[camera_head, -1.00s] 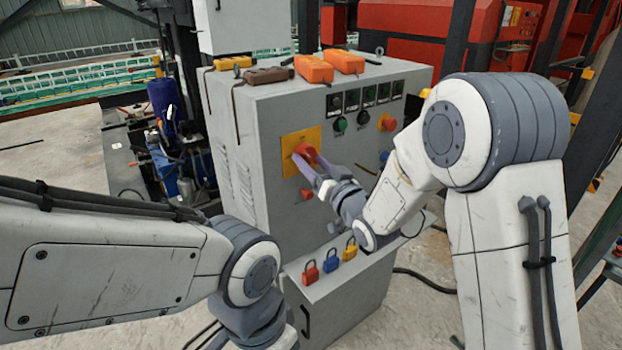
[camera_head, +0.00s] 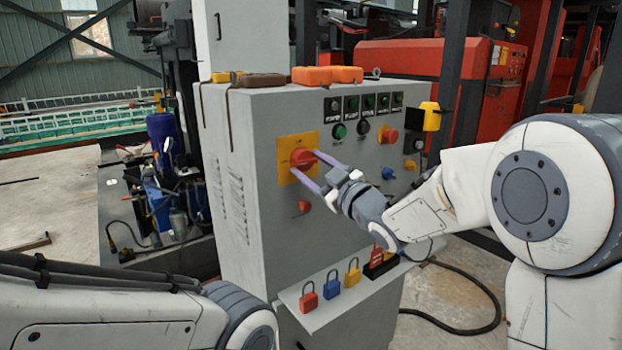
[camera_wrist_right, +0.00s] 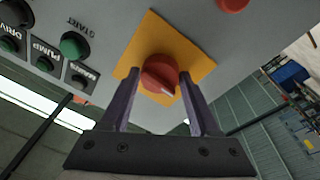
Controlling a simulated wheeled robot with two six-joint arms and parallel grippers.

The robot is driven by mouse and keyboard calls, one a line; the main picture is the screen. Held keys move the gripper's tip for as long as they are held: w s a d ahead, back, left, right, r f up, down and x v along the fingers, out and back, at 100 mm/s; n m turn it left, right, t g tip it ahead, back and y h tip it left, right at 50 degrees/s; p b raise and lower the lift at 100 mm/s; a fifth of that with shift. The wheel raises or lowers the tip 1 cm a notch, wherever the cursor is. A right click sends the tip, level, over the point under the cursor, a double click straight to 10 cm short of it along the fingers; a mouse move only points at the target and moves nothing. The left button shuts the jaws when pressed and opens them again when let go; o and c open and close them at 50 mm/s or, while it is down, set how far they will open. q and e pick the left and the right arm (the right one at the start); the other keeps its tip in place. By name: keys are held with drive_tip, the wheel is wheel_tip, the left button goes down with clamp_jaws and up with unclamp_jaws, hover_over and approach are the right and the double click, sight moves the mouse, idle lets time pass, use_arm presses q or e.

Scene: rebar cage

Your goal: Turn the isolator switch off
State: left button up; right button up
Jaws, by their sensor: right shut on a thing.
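The isolator switch is a red rotary knob (camera_head: 303,159) on a yellow plate (camera_head: 285,148) on the front of the grey cabinet (camera_head: 250,135). My right gripper (camera_head: 311,172) reaches it from the right, with its two purple fingers at the knob. In the right wrist view the red knob (camera_wrist_right: 159,74) sits between the fingertips of my right gripper (camera_wrist_right: 160,84), on the tilted yellow plate (camera_wrist_right: 180,48). A pale mark shows on the knob's lower right. My right gripper is shut on the knob. My left gripper is out of view; only my left arm shows.
Green buttons (camera_head: 339,131) and a red emergency button (camera_head: 389,136) are right of the switch. A small red knob (camera_head: 304,206) is below it. Orange boxes (camera_head: 312,76) lie on the cabinet top.

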drive_tip(key=shift+n+b, duration=0.3)
drive_tip(key=shift+n, duration=0.2)
drive_tip(key=o, duration=1.3)
drive_tip(key=shift+r, duration=0.1)
drive_tip(key=shift+o, duration=0.2)
drive_tip(key=v, duration=1)
drive_tip(key=shift+d+b, duration=0.15)
drive_tip(key=shift+b, duration=0.3)
drive_tip(key=shift+s, duration=0.15)
